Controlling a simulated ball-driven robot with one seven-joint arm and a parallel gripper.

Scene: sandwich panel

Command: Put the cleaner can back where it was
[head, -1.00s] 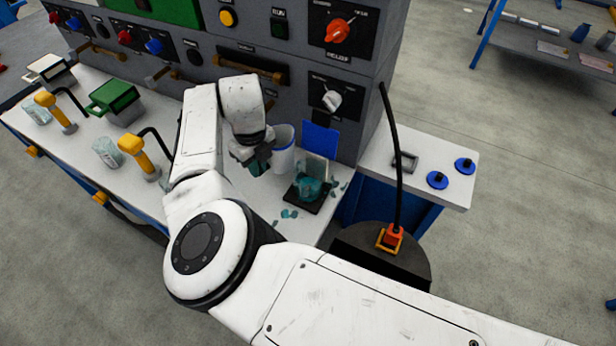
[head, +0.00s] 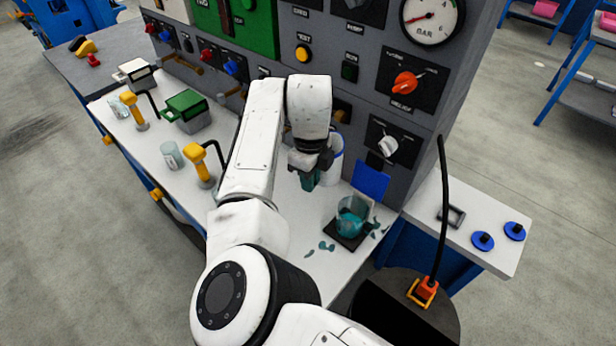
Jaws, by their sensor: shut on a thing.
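My gripper (head: 311,163) is at the end of my white arm, low over the bench beside the panel face. It is shut on a small dark teal thing (head: 309,181) that shows below the fingers. The fingers hide most of it, so I cannot tell for certain that it is the cleaner can. A white cylindrical container (head: 334,168) with a blue band stands just right of and behind the gripper, partly hidden by it. I cannot tell whether the teal thing touches the bench.
Yellow-handled tools (head: 203,163), a glass jar (head: 172,156) and a green-lidded box (head: 188,111) occupy the bench's left.

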